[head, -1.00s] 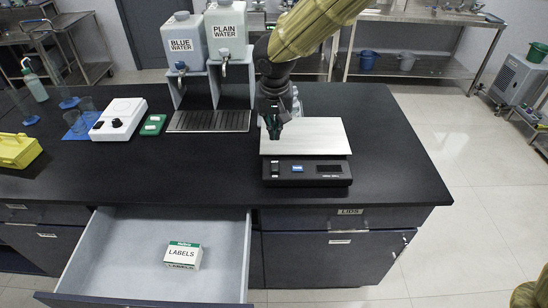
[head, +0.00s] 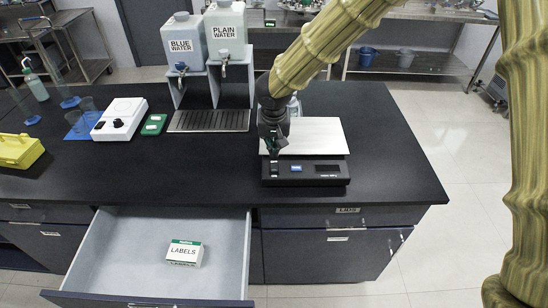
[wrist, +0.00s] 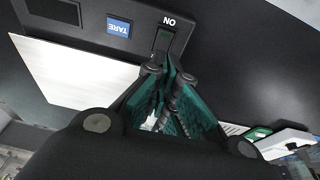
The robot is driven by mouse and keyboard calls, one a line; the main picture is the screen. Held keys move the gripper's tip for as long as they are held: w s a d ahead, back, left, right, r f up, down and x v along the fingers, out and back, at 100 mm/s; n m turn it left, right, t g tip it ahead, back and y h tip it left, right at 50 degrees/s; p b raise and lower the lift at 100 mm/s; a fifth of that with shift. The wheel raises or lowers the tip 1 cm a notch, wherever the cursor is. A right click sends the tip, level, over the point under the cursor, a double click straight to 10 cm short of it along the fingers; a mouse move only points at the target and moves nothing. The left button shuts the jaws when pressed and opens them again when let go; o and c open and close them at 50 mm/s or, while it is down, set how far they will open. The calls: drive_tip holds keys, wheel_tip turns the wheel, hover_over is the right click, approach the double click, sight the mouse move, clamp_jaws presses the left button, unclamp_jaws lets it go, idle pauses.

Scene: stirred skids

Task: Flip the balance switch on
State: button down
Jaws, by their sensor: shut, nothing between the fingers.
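The balance (head: 308,180) stands on the black bench top, with a pale flat plate (head: 322,134) and a dark front panel. In the wrist view the panel (wrist: 90,30) shows a blue TARE button (wrist: 119,27) and a dark rocker switch (wrist: 164,40) marked ON. My gripper (head: 274,154) is shut and empty, pointing down over the left end of the panel. In the wrist view its fingertips (wrist: 170,66) are at the near edge of the switch. I cannot tell whether they touch it, nor which way the rocker is tilted.
Below, a drawer (head: 130,240) is open with a labels box (head: 184,253) in it. Water dispensers (head: 226,35) stand behind to the left. A white device (head: 119,120) and a green item (head: 153,125) are further left. The bench right of the balance is clear.

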sight(273, 166)
drive_tip(key=x, duration=0.1)
drive_tip(key=p+x, duration=0.1)
drive_tip(key=x, duration=0.1)
drive_tip(key=shift+s+f, duration=0.2)
drive_tip(key=shift+f, duration=0.25)
drive_tip(key=shift+s+f+p, duration=0.1)
drive_tip(key=shift+f+p, duration=0.5)
drive_tip(key=shift+f, duration=0.5)
drive_tip(key=shift+f+b, duration=0.1)
drive_tip(key=shift+b, duration=0.2)
